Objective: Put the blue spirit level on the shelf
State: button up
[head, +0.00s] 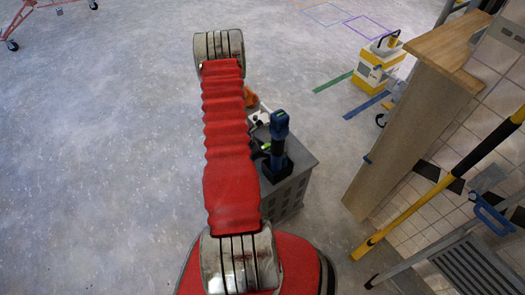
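I cannot make out a blue spirit level for certain. A flat blue strip (367,105) lies on the floor right of centre; I cannot tell whether it is a level or tape. A blue looped item (490,214) is at the step ladder on the right. No shelf is clearly recognisable; a wooden ledge (450,42) tops a pale upright panel at the right. My red-sleeved arm reaches up the middle of the view. My gripper does not show.
A grey crate (290,190) with a blue and black tool (279,140) stands just right of my arm. A yellow and white case (377,70) stands farther back. A yellow pole (440,185) and step ladder (470,262) crowd the right.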

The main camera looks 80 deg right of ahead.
aim_at(263, 147)
grip_shut()
dwell(0.3)
jog(key=shift+r, duration=0.1)
jog(key=shift+s+d+r, duration=0.15)
jog(key=shift+d+r, duration=0.05)
jog(key=shift+r, duration=0.2)
notch_tip(263, 147, up, 11)
jog(key=s+d, duration=1.3)
jog(key=d, duration=0.1)
jog(key=shift+d+f, duration=0.25)
jog(key=shift+d, duration=0.1)
